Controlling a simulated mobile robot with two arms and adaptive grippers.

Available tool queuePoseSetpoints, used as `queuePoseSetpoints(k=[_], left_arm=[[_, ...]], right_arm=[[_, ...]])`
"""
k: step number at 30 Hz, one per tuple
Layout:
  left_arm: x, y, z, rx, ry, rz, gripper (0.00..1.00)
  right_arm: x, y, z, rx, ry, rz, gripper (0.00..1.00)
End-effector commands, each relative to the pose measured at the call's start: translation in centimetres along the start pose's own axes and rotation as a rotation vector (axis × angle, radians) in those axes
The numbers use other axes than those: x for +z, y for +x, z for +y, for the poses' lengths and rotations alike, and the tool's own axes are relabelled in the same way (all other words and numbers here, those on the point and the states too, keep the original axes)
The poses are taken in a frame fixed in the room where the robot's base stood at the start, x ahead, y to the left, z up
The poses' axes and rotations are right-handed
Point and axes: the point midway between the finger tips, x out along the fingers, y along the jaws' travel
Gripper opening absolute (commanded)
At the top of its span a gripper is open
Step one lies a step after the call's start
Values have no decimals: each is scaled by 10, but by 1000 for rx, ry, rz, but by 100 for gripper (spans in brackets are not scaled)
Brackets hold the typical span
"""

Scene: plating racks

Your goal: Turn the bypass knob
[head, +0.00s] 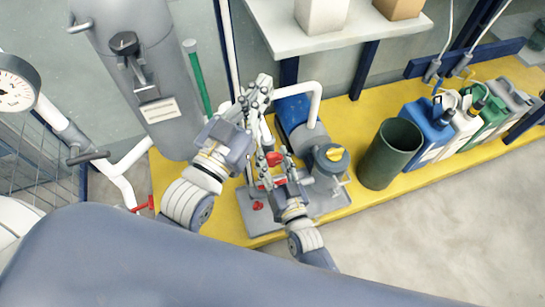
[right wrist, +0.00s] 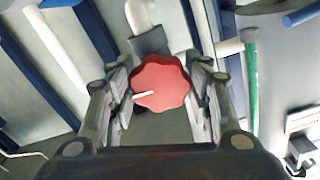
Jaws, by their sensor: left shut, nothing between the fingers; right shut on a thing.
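The red bypass knob (right wrist: 160,84) has a scalloped rim and sits between the two fingers of my right gripper (right wrist: 158,92) in the right wrist view. Its white mark points left and slightly down there. In the head view the red knob (head: 275,158) is partly covered by my right gripper (head: 270,160), which is shut on it from the front. My left gripper (head: 258,90) is shut and empty, above and slightly left of the right one. It hides part of the pipework behind.
A dark green bin (head: 390,153) and several jugs (head: 430,125) stand on the yellow platform (head: 348,190). A grey tank (head: 150,75) is at left. A shelf (head: 340,32) overhangs behind.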

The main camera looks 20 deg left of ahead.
Motion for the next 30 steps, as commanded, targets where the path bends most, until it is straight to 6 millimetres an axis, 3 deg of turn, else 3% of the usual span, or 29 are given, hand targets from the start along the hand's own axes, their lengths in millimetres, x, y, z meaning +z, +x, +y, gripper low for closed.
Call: queuePoseSetpoints(k=[8, 9, 12, 23, 30], left_arm=[[1, 0, 0, 0, 0, -5, 0], [1, 0, 0, 0, 0, -4, 0], [1, 0, 0, 0, 0, -4, 0], [1, 0, 0, 0, 0, -2, 0], [1, 0, 0, 0, 0, -3, 0]], right_arm=[[0, 1, 0, 0, 6, 1, 22], [0, 1, 0, 0, 5, 1, 48], [0, 1, 0, 0, 5, 1, 67], [0, -2, 0, 0, 4, 0, 67], [1, -34, 0, 0, 4, -2, 67]])
